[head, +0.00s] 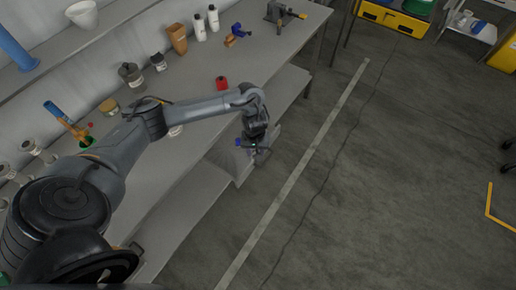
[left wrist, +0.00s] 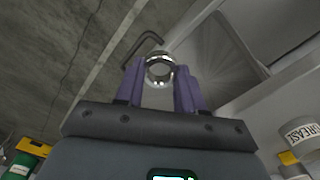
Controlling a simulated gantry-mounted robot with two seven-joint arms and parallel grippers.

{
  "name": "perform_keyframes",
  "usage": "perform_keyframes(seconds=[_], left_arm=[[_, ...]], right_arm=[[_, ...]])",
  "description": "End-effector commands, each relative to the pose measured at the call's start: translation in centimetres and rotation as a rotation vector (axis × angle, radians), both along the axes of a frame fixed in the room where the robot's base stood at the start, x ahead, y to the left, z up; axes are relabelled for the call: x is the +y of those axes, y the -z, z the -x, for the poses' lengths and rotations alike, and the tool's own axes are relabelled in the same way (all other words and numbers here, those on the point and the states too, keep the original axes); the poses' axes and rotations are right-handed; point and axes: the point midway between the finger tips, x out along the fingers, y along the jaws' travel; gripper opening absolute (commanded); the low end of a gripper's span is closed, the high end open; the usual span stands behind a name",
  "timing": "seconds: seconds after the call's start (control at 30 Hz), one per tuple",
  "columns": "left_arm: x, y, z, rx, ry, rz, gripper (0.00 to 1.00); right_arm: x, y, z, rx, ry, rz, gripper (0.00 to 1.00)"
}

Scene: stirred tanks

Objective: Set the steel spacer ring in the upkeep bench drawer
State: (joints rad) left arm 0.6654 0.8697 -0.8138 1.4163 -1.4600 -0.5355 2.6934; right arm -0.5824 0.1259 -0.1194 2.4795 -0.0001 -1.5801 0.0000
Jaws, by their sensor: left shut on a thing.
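The steel spacer ring (left wrist: 160,69) is a small shiny ring, held between the purple fingertips of my left gripper (left wrist: 160,75). In the head view my left gripper (head: 253,146) hangs just off the bench's front edge, over the drawer area; the ring cannot be made out there. In the left wrist view the upkeep bench drawer (left wrist: 212,62) shows beyond the ring as a grey box-like interior that looks open, with a dark bar handle (left wrist: 143,45) at its front. The fingers hide part of the drawer. My right gripper is in neither view.
A grease tin (left wrist: 299,131) shows in the left wrist view.

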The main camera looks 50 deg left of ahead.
Motion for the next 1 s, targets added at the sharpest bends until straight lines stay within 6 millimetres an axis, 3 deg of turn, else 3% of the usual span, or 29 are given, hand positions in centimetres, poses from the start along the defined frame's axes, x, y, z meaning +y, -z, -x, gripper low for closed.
perform_keyframes(seconds=[0.03, 0.27, 0.6, 0.8, 1.0], left_arm=[[-0.2, 1.3, 0.1, 0.003, -0.001, 0.004, 0.09], [0.3, 3.4, 0.6, 0.009, 0.0, 0.011, 0.09], [6.2, 7.5, 2.6, 0.012, -0.001, 0.01, 0.09], [9.3, 8.8, 3.6, 0.012, 0.001, 0.008, 0.09], [10.5, 9.5, 3.9, 0.01, 0.004, 0.01, 0.09]], right_arm=[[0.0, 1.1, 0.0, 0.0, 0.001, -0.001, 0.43], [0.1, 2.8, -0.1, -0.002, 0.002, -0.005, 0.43], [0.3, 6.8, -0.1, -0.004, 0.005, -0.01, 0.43], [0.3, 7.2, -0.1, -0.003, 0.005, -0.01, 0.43], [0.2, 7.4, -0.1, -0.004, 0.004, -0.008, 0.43]])
